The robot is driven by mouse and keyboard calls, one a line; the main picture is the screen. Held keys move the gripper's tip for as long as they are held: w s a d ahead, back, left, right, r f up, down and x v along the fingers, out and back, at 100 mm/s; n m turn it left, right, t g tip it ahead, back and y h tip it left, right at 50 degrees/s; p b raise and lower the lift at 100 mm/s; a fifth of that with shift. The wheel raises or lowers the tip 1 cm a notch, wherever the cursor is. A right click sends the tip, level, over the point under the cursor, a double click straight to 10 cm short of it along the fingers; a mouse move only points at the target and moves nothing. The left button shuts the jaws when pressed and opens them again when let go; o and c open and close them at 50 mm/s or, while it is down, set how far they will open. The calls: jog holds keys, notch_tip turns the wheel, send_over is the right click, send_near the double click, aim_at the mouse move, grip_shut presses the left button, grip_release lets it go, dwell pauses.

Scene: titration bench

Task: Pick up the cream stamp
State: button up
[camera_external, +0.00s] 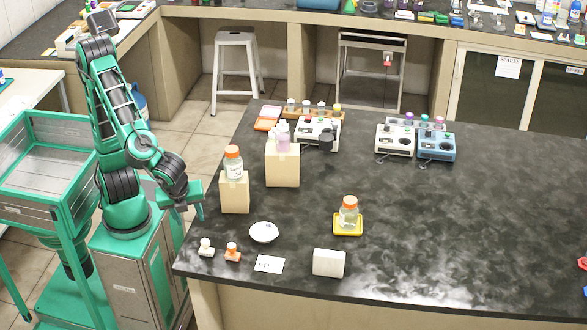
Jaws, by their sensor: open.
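The cream stamp (206,247) stands on the dark bench near its front left corner. An orange stamp (232,252) stands close to its right, with a small gap between them. My gripper (197,209) is at the bench's left edge, above and behind the cream stamp in the picture, and apart from it. It is open, and I see nothing held in it. The fingers are small here and partly hard to make out.
A white dish (264,232), a white card (269,264) and a white block (328,263) lie to the right. A wooden block (235,196) bears an orange-capped bottle (233,162) near my gripper. A yellow tray (348,231) holds another bottle (348,213). The bench's right side is mostly clear.

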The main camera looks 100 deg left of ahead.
jog(key=w+d+m+y, duration=0.1)
jog(key=w+m+t+y, duration=0.1)
jog(key=w+d+m+y, duration=0.1)
jog(key=m+y, duration=0.1)
jog(key=shift+w+d+f, duration=0.35)
jog(key=shift+w+f, duration=0.05)
jog(key=shift+d+r+m+t+y, duration=2.1)
jog(key=shift+d+r+m+y, duration=0.3)
jog(key=shift+d, duration=0.65)
send_near(215, 247)
jog(key=r, duration=0.2)
jog(key=d+r, duration=0.1)
jog(key=r, duration=0.1)
jog(key=shift+a+f, duration=0.25)
jog(key=shift+a, duration=0.05)
jog(key=x, duration=1)
jog(key=shift+a, duration=0.15)
grip_shut()
